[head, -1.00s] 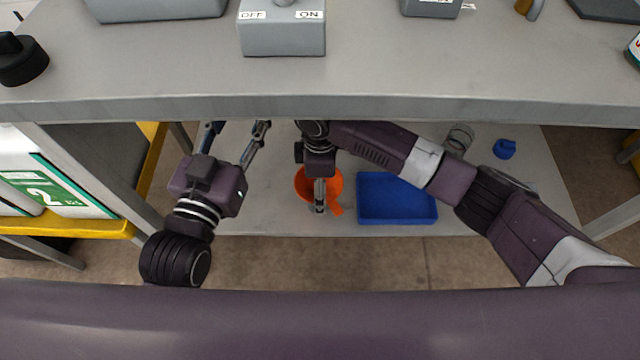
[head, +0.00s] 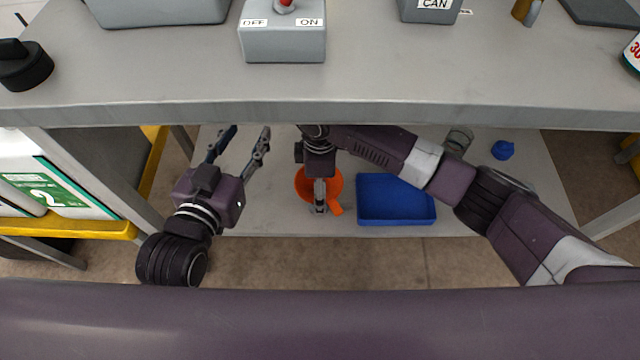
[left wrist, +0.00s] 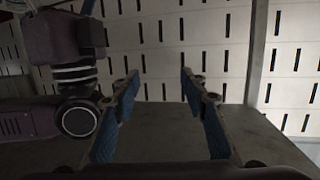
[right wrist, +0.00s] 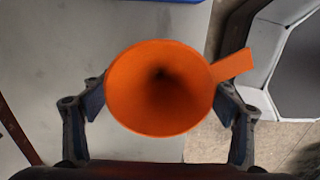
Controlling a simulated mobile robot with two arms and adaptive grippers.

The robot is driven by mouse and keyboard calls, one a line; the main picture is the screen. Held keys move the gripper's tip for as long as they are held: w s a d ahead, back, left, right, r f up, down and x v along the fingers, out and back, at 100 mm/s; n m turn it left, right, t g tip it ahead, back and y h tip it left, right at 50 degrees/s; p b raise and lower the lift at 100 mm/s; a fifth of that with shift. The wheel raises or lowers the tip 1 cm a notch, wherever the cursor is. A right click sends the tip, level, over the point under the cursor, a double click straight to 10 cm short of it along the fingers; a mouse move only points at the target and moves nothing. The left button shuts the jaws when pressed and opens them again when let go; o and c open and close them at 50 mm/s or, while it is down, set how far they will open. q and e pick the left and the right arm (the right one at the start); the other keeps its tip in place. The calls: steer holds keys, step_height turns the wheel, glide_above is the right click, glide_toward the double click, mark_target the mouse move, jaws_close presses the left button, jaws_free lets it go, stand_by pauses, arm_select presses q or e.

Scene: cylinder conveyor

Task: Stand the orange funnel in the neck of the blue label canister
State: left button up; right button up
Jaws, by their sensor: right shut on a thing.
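The orange funnel (head: 334,187) is over the lower shelf in the head view, its wide mouth facing up and its tab pointing lower right. My right gripper (head: 320,208) is shut on it. The right wrist view shows the funnel (right wrist: 140,105) between the two fingers; its spout is hidden below the cone. My left gripper (head: 243,140) is open and empty, left of the funnel under the bench top. The left wrist view shows its fingers (left wrist: 160,80) wide apart with nothing between them. I cannot make out a canister with a blue label in these views.
The bench top (head: 180,112) overhangs both grippers. A blue tray (head: 396,220), a clear glass vessel (head: 459,139) and a small blue object (head: 503,150) are on the lower shelf (head: 270,225). A green-labelled container (head: 50,190) stands on a yellow rack at left.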

steer(key=shift+r+p, duration=0.3)
steer(key=shift+p, duration=0.05)
steer(key=shift+r+p, duration=0.2)
steer(key=shift+p, duration=0.1)
steer(key=shift+r, duration=0.15)
steer(key=shift+r+p, duration=0.2)
steer(key=shift+p, duration=0.35)
steer(key=shift+r+p, duration=0.35)
steer(key=shift+p, duration=0.1)
arm_select(q)
steer(key=shift+s+a+f+g+y+p, duration=0.75)
steer(key=shift+s+a+f+g, duration=0.95)
steer(key=shift+s+f+g, duration=2.2)
steer(key=shift+s+a+f+g+y+p, duration=0.75)
steer(key=shift+s+a+f+g, duration=1.55)
steer(key=shift+s, duration=3.05)
arm_select(e)
steer(key=shift+r, duration=0.95)
steer(key=shift+r+p, duration=0.45)
steer(key=shift+r, duration=0.05)
steer(key=shift+r+p, duration=0.35)
steer(key=shift+p, duration=0.2)
arm_select(q)
steer(key=d+x, duration=0.1)
steer(key=x, duration=0.7)
steer(key=shift+s+f+n, duration=0.15)
steer(key=shift+s+n, duration=0.15)
steer(key=shift+d, duration=0.15)
